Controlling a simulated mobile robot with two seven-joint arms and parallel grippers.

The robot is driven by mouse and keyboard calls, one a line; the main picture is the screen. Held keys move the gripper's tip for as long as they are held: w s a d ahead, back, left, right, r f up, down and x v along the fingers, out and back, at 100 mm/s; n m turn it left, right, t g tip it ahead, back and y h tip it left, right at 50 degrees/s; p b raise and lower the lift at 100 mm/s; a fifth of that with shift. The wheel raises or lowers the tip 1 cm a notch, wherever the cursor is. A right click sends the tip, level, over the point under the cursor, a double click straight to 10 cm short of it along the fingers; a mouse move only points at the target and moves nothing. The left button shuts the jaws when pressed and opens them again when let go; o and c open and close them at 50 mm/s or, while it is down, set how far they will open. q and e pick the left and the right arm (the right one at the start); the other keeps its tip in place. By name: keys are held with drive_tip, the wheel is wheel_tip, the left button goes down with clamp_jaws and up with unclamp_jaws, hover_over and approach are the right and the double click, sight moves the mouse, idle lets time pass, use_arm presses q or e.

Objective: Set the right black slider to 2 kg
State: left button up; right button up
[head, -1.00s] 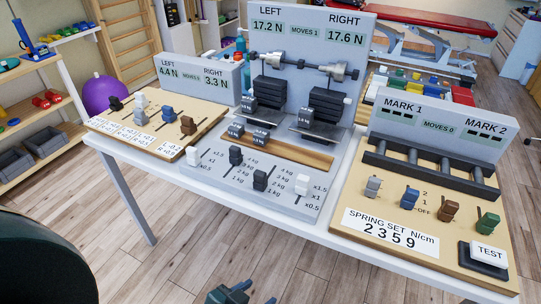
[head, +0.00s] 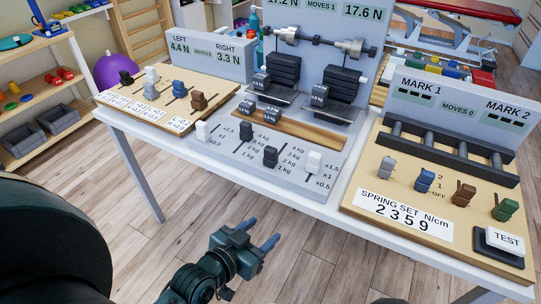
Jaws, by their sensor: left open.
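The right black slider (head: 270,156) stands on the grey panel (head: 225,157) in the middle of the table. It sits low on its slot, near the 1 kg mark, with bare slot above it. The left black slider (head: 246,131) is higher on its slot. White sliders stand to the left (head: 203,131) and right (head: 314,161) of the pair. My left gripper (head: 264,232) is open and empty over the floor in front of the table, below the right black slider in the picture and clear of it. My right gripper is not recognisable in view.
A wooden slider board (head: 219,98) lies at the table's left, and the spring board (head: 362,180) with several knobs at its right. The display panel with the weights rises behind the sliders. The table's white front edge (head: 300,203) lies between my gripper and the panel.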

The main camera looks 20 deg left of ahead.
sight(268, 152)
use_arm(q)
drive_tip(key=w+a+r+n+t+y+b, duration=0.2)
drive_tip(key=w+a+r+t+b, duration=0.1)
drive_tip(key=w+a+r+t, duration=0.3)
drive_tip(key=shift+g, duration=0.7)
drive_tip(key=w, duration=1.3)
drive_tip(key=shift+w+r+p, duration=0.35)
drive_tip(key=shift+w, duration=0.05)
drive_tip(key=shift+c, duration=0.3)
clamp_jaws()
